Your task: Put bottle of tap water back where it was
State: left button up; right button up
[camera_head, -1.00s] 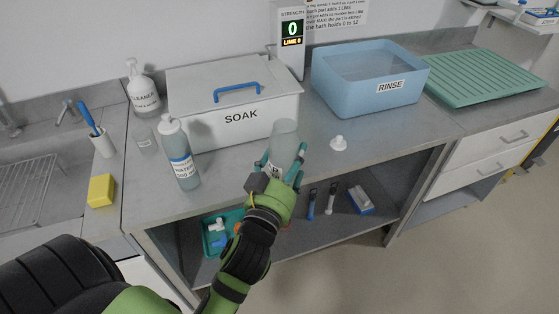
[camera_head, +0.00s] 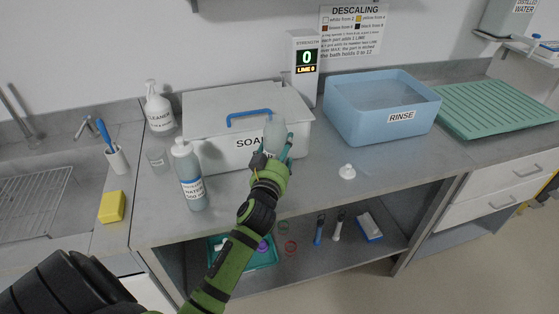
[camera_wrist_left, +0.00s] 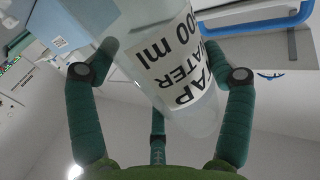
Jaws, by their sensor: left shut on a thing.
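My left gripper (camera_head: 275,155) is shut on the translucent bottle of tap water (camera_head: 274,134). In the left wrist view the bottle (camera_wrist_left: 172,70) sits between the green fingers, with its "TAP WATER 500 ml" label upside down in the picture. In the head view the bottle is in front of the white SOAK tub (camera_head: 205,109) and covers part of its lettering. The gripper hides the bottle's lower part. Whether the bottle touches the tub, I cannot tell. The right gripper is not in view.
Another labelled water bottle (camera_head: 188,170) stands left of my gripper, near a cleaner bottle (camera_head: 159,110) and a clear cup (camera_head: 158,160). A white cap-like piece (camera_head: 347,171) is on the counter (camera_head: 330,195). The blue RINSE basin (camera_head: 385,118) is to the right.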

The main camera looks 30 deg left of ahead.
pick_arm(q)
jog(key=shift+f, duration=2.05)
jog(key=shift+b, duration=0.3)
jog(key=o, duration=1)
jog(key=shift+f, duration=0.2)
jog(key=o, duration=0.3)
jog(key=shift+r, duration=0.1)
jog(key=shift+r, duration=0.25)
jog(key=b+v, duration=0.2)
jog(key=v, duration=1)
jog(key=shift+f, duration=0.2)
